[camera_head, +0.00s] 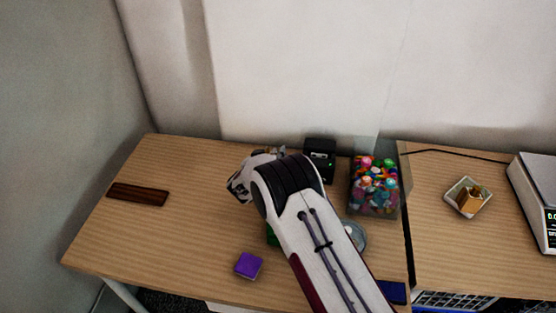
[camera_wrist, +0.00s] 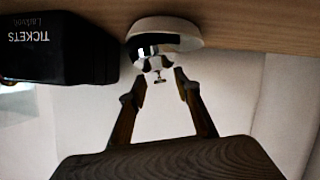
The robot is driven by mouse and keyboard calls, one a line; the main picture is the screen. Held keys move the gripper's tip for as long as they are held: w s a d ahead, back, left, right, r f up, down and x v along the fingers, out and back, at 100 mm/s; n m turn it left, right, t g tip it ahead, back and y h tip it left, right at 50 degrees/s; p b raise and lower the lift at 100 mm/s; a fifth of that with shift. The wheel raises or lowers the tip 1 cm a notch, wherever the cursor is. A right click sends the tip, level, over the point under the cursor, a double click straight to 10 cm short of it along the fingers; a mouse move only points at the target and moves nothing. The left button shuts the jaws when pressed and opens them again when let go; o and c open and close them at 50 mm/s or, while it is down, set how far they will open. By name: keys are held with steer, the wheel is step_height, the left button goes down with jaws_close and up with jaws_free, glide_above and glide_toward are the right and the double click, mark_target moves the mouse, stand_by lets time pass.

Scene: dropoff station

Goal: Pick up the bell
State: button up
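The bell (camera_wrist: 160,44), a shiny chrome dome on a pale round base with a small knob, shows in the wrist view, where the scene appears upside down. My gripper (camera_wrist: 158,82) is open there, its two fingers apart with the bell's knob just beyond or between their tips. I cannot tell whether they touch it. In the head view my gripper (camera_head: 241,184) is over the back middle of the wooden table (camera_head: 190,240). My arm and gripper largely hide the bell there.
A black tickets box (camera_wrist: 62,48) stands close beside the bell. A clear bin of colourful items (camera_head: 375,190) is at the back right. A purple block (camera_head: 248,265) lies near the front, a dark wooden bar (camera_head: 138,194) at left. The left table middle is clear.

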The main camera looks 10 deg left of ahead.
jaws_close()
stand_by(0.3)
step_height(320, 180, up, 10)
stand_by(0.8)
stand_by(0.4)
